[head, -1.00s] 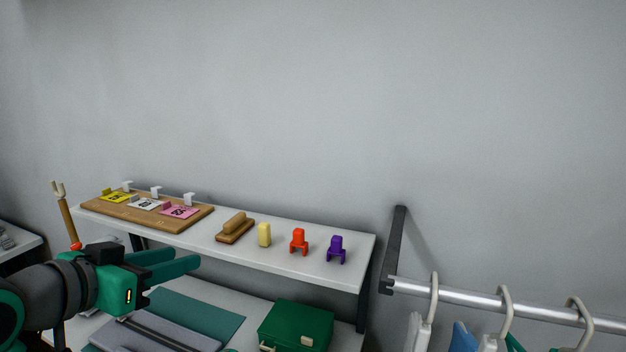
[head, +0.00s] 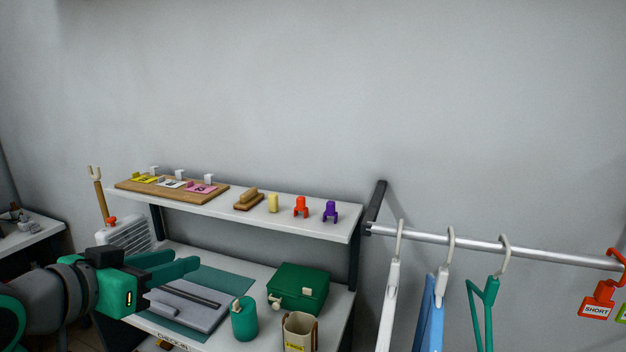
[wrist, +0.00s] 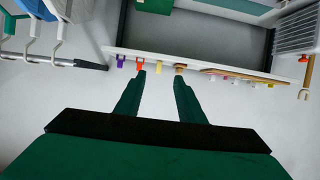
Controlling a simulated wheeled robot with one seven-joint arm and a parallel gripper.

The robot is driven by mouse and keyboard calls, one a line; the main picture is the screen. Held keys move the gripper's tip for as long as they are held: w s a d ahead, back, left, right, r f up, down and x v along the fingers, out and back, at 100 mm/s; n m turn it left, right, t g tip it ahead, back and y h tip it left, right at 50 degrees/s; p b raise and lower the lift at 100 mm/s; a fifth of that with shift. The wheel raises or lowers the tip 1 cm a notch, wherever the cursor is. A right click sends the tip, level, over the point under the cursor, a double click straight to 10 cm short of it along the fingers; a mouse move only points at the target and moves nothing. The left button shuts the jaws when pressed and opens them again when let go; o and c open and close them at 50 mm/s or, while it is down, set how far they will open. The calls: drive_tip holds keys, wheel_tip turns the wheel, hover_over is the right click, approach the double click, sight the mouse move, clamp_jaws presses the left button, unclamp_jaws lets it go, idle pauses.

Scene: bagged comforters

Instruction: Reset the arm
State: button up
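My gripper (head: 185,267) is at the lower left in the head view, its green fingers pointing right, in front of the shelf unit. The fingers are apart with nothing between them. The wrist view shows the same open fingers (wrist: 158,80) and appears upside down, with the upper shelf (wrist: 225,65) beyond the fingertips. My gripper appears to touch nothing.
The upper shelf (head: 290,222) holds a tag board (head: 150,191), a brush (head: 248,199) and red (head: 301,206) and purple clips (head: 330,211). Below are a green box (head: 298,288), a teal canister (head: 244,318) and a cup (head: 299,332). A rail (head: 480,244) with hangers stands right.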

drive_tip(key=w+d+f+n+t, duration=0.2)
drive_tip(key=w+d+f+n, duration=0.15)
drive_tip(key=f, duration=0.65)
drive_tip(key=w+d+f+n+t, duration=0.15)
drive_tip(key=w+d+f, duration=0.25)
drive_tip(key=f, duration=0.6)
drive_tip(key=s+d+f+n+y, duration=0.2)
drive_tip(key=s+d+f, duration=0.15)
drive_tip(key=f, duration=0.45)
drive_tip(key=s+d+f+n+y, duration=0.2)
drive_tip(key=s+d+f, duration=0.15)
drive_tip(key=f, duration=0.55)
drive_tip(key=s+d+f+g+y, duration=0.1)
drive_tip(key=s+d+f, duration=0.2)
drive_tip(key=s+f, duration=0.35)
drive_tip(key=s+d+f+y, duration=0.1)
drive_tip(key=s+d+f, duration=0.15)
drive_tip(key=s, duration=0.65)
drive_tip(key=s+d+r+m, duration=0.1)
drive_tip(key=s+m, duration=0.1)
drive_tip(key=s, duration=0.7)
drive_tip(key=s+d+r+m+h, duration=0.1)
drive_tip(key=s+d+m, duration=0.1)
drive_tip(key=s, duration=0.8)
drive_tip(key=shift+s+d+m, duration=0.15)
drive_tip(key=shift+d+m, duration=0.15)
drive_tip(key=shift+m, duration=0.3)
